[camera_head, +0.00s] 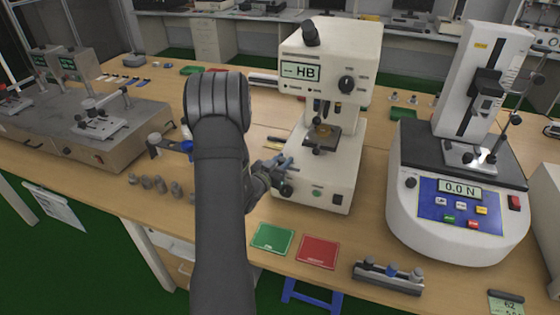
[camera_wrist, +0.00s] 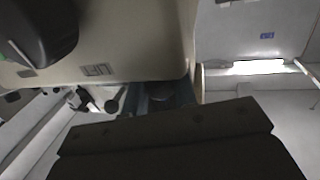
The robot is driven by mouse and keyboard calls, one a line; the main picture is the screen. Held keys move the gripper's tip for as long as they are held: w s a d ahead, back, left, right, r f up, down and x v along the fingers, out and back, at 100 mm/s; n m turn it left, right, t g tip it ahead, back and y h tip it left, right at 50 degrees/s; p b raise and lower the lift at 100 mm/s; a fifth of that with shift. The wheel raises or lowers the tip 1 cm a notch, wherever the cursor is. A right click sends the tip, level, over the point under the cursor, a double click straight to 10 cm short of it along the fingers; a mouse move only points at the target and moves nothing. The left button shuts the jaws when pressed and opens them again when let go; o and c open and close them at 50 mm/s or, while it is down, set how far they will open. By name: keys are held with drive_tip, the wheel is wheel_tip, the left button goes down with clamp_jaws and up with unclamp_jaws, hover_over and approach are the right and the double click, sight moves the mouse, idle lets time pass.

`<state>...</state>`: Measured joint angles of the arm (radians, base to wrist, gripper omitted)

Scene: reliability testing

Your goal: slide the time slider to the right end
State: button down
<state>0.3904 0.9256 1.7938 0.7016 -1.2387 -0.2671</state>
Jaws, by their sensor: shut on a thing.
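The cream hardness tester (camera_head: 325,185), with "HB" on its display, stands in the middle of the bench. My gripper (camera_head: 284,164) is at the left front of its lower body, with its bluish fingers against that side. In the wrist view my gripper (camera_wrist: 160,97) shows at the tester's edge, shut around a small grey piece, apparently the time slider (camera_wrist: 161,92). The slider's track and its position along it are hidden by my fingers and the tester body. A dark round knob (camera_head: 286,188) sits just below my fingers.
A force tester (camera_head: 460,215) reading 0.0 N stands at the right. A green mat (camera_head: 272,238) and a red mat (camera_head: 318,251) lie in front. Several small grey weights (camera_head: 160,186) stand at the left. A metal block with knobs (camera_head: 388,278) lies at the front edge.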

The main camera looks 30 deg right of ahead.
sight(296, 170)
drive_tip(key=s+d, duration=0.3)
drive_tip(key=shift+s+d, duration=0.2)
drive_tip(key=shift+s, duration=0.05)
drive_tip(key=c, duration=1.1)
unclamp_jaws()
drive_tip(key=shift+c, duration=0.2)
drive_tip(key=shift+a, duration=0.1)
drive_tip(key=v, duration=1.7)
